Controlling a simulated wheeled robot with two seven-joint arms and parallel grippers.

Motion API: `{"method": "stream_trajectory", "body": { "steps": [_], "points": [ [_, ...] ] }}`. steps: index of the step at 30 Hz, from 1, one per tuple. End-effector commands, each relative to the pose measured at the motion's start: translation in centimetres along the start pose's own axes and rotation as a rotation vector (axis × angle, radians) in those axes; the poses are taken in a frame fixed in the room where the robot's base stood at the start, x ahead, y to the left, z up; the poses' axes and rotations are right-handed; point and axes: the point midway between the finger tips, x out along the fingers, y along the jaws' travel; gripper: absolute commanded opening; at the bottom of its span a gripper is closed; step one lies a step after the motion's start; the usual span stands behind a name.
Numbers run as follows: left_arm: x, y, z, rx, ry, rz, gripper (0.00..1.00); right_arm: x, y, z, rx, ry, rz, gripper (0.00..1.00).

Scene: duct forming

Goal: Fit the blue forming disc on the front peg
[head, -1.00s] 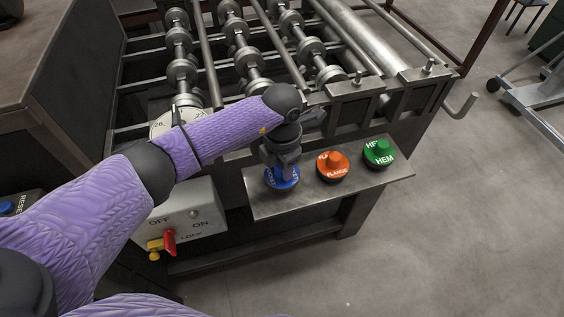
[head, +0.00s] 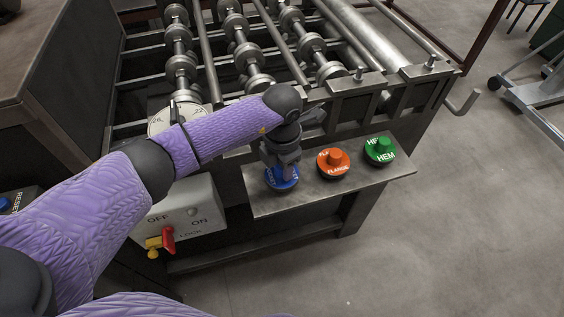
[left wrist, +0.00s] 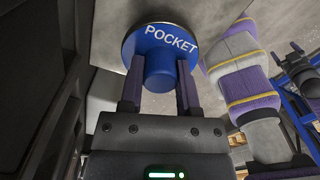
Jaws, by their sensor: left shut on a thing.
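The blue forming disc (head: 283,181), marked POCKET, is at the left end of the grey shelf on the front of the machine. My left gripper (head: 283,163) points down over it and is shut on its knob. The left wrist view shows the disc (left wrist: 158,42) with its knob between the two fingers (left wrist: 159,90). Whether the disc touches the shelf cannot be told. I cannot pick out the front peg for certain; my left arm and gripper cover part of the machine's front. My right gripper cannot be made out clearly; purple arm parts show at the right of the left wrist view.
An orange FLANGE disc (head: 333,163) and a green HEM disc (head: 380,151) sit on the same shelf (head: 310,196), to the right. The roller machine (head: 240,50) stands behind. A control box (head: 192,209) with a red-and-yellow switch is at the left.

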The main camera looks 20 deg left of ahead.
Motion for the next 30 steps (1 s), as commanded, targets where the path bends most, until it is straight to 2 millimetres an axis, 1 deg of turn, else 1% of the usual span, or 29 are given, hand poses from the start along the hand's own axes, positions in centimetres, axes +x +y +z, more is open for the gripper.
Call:
{"method": "stream_trajectory", "body": {
  "steps": [2, 10, 11, 12, 14, 15, 16, 21, 22, 24, 30],
  "points": [
    [0.28, 0.02, 0.03, 0.0, -0.001, 0.0, 0.0, 0.26, -0.02, 0.03, 0.0, -0.001, 0.0, 0.81],
    [0.2, 0.01, 0.03, 0.0, -0.001, 0.0, 0.0, 0.17, 0.0, 0.0, 0.001, 0.0, 0.0, 0.81],
    [0.2, 0.01, 0.03, 0.0, -0.001, 0.0, 0.46, 0.17, 0.0, 0.0, 0.001, 0.0, 0.0, 0.81],
    [0.2, 0.01, 0.02, 0.0, -0.001, 0.0, 0.54, 0.17, 0.0, 0.0, 0.001, 0.0, 0.0, 0.81],
    [0.21, 0.01, 0.02, 0.0, -0.001, 0.0, 0.67, 0.18, 0.0, 0.0, 0.001, 0.0, 0.0, 0.81],
    [0.22, 0.01, 0.02, 0.0, -0.001, 0.0, 0.76, 0.18, 0.0, 0.0, 0.001, 0.0, 0.0, 0.81],
    [0.22, 0.0, 0.01, 0.0, -0.001, 0.0, 0.82, 0.18, 0.01, 0.0, 0.001, 0.0, 0.0, 0.81],
    [0.24, 0.0, 0.0, 0.0, 0.0, 0.0, 0.83, 0.18, 0.01, -0.01, 0.002, 0.0, 0.0, 0.81],
    [0.28, -0.01, -0.03, 0.0, 0.001, 0.0, 0.87, 0.18, 0.01, -0.01, 0.002, 0.0, 0.0, 0.81],
    [0.28, -0.01, -0.02, 0.0, 0.001, 0.0, 1.0, 0.18, 0.01, -0.01, 0.002, 0.0, 0.0, 0.81],
    [0.27, -0.01, -0.02, 0.0, 0.001, 0.0, 1.0, 0.19, 0.01, -0.01, 0.002, 0.0, 0.0, 0.81]
  ]
}}
